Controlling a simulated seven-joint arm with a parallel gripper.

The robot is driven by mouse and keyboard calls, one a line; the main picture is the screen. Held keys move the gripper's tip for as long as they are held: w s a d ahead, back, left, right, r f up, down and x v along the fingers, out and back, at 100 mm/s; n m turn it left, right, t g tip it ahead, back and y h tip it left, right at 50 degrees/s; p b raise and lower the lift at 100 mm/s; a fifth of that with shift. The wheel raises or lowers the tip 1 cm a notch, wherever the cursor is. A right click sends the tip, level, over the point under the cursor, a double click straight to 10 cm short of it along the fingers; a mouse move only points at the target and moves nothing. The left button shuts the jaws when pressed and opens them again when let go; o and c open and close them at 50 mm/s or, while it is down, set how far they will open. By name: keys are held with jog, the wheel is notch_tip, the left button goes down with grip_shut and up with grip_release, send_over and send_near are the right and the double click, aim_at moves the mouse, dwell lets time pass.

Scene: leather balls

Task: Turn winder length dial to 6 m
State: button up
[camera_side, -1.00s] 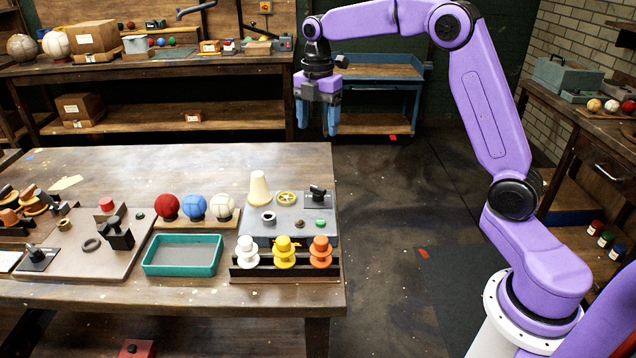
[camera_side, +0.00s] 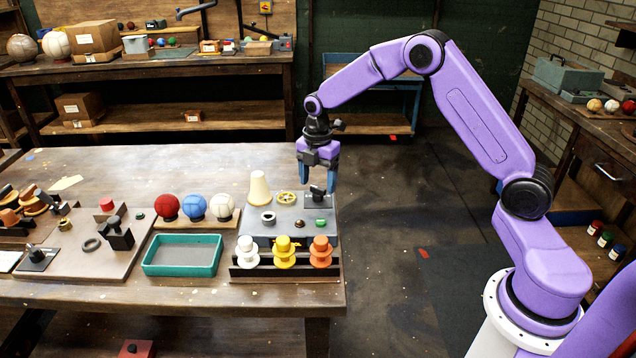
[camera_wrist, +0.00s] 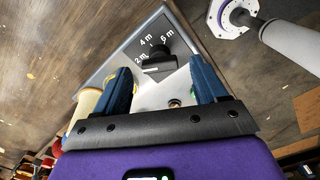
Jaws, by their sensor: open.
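The winder's length dial is a black knob (camera_wrist: 160,66) on a dark panel marked 2 m, 4 m and 6 m (camera_wrist: 165,36) in the wrist view. I cannot tell surely which mark the knob points to. In the side view the dial (camera_side: 318,196) sits at the back right corner of the grey winder plate (camera_side: 290,228). My gripper (camera_side: 317,183) is open and empty, pointing down just over the dial. In the wrist view its blue fingertips (camera_wrist: 160,62) appear on either side of the knob; contact is not visible.
On the winder plate stand a cream cone (camera_side: 259,188), a yellow wheel (camera_side: 286,198) and a green button (camera_side: 320,223). White, yellow and orange spools (camera_side: 283,252) stand in front. Red, blue and white balls (camera_side: 195,207) and a teal tray (camera_side: 183,255) lie left. The table's right edge is close.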

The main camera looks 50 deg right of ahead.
jog(key=shift+f, duration=0.7)
jog(key=c, duration=1.1)
jog(key=shift+o, duration=0.2)
